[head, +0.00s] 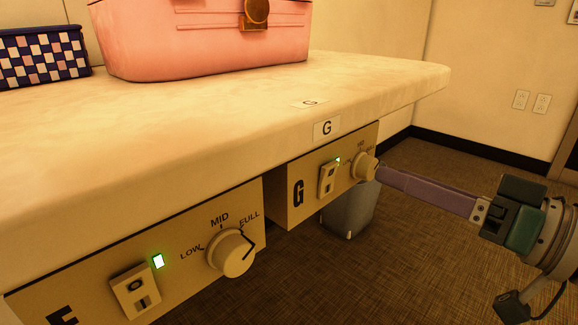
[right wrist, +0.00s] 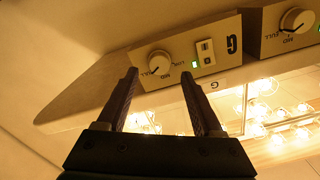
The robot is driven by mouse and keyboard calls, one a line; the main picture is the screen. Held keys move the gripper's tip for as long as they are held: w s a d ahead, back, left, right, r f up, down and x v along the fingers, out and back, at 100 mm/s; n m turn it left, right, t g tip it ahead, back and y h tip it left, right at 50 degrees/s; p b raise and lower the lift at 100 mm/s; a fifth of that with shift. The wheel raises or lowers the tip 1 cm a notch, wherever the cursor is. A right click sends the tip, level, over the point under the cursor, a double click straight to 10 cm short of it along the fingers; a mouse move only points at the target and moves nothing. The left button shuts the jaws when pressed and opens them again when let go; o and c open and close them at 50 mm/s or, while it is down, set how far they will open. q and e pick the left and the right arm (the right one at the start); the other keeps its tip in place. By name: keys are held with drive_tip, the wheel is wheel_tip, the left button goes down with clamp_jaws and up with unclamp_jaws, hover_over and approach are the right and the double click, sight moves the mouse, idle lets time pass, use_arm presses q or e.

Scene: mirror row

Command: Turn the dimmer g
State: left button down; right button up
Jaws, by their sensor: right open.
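The dimmer G is a beige panel (head: 310,190) marked with a black G under the counter edge. It has a rocker switch (head: 328,180), a lit green light and a round cream knob (head: 364,167). My right gripper (head: 381,173) reaches in from the right, with its fingertips close to the knob. In the right wrist view, which sees the panel upside down, the open fingers (right wrist: 159,74) stand either side of the knob (right wrist: 159,61). I cannot tell whether they touch it. The knob's exact setting is too small to read. My left gripper is not in view.
A similar dimmer panel with its own knob (head: 230,253) is nearer, at the left. The counter (head: 220,110) overhangs both panels and holds a pink case (head: 205,45) and a checkered box (head: 42,58). A grey bin (head: 350,212) stands on the floor beyond panel G.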

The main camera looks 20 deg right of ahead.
sight(374, 168)
drive_tip(key=shift+b+x, duration=0.35)
drive_tip(key=shift+x, duration=1.15)
drive_tip(key=shift+d, duration=0.1)
drive_tip(key=shift+c, duration=0.2)
clamp_jaws()
